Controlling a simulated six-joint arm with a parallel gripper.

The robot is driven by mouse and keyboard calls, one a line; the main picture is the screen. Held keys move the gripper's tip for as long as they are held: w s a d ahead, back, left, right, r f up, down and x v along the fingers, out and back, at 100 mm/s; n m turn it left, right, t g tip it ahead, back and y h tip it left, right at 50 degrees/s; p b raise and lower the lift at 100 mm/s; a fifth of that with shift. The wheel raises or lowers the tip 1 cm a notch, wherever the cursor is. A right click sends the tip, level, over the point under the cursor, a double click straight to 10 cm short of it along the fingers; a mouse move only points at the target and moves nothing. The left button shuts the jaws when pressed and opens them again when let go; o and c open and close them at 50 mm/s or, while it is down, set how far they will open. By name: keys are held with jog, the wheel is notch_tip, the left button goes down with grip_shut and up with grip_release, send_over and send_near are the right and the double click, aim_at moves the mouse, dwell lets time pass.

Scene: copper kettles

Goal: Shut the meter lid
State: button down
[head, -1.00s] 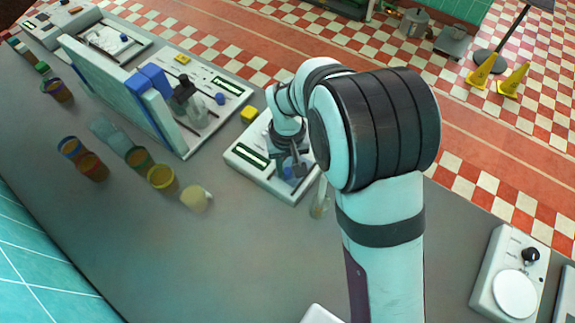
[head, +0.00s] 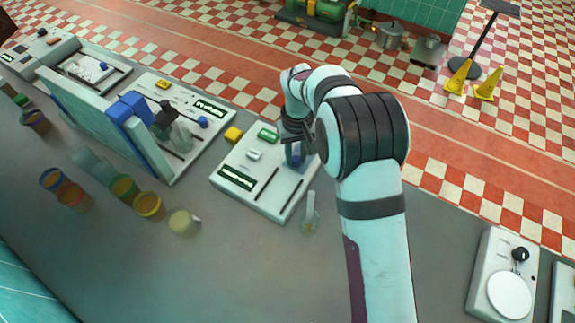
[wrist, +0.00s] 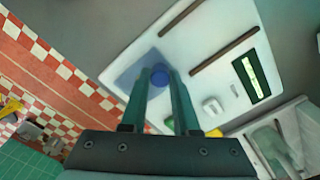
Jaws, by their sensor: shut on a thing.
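The meter (head: 228,198) is a white box on the grey counter, with a green display, two dark rails and small buttons. Its lid (wrist: 138,68) is a translucent bluish panel with a round blue knob (wrist: 158,75), lying at the far end of the rails in the wrist view. My gripper (wrist: 160,78) is shut on the knob, one finger on each side. In the head view my gripper (head: 297,157) is over the meter's right far end and hides most of the lid. What lies under the lid cannot be made out clearly.
A second meter (head: 205,95) stands to the left, beside an upright panel (head: 75,105). A small glass vessel (head: 310,222) stands close by the meter's right side. Several coloured cups line the counter at left. A white dial device (head: 490,285) is at right.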

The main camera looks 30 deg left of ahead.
aim_at(297, 158)
jog(key=shift+w, duration=0.25)
jog(key=c, duration=1)
grip_release()
jog(key=o, duration=0.4)
jog(key=shift+c, duration=0.2)
jog(key=shift+r, duration=0.1)
notch_tip(297, 158, up, 16)
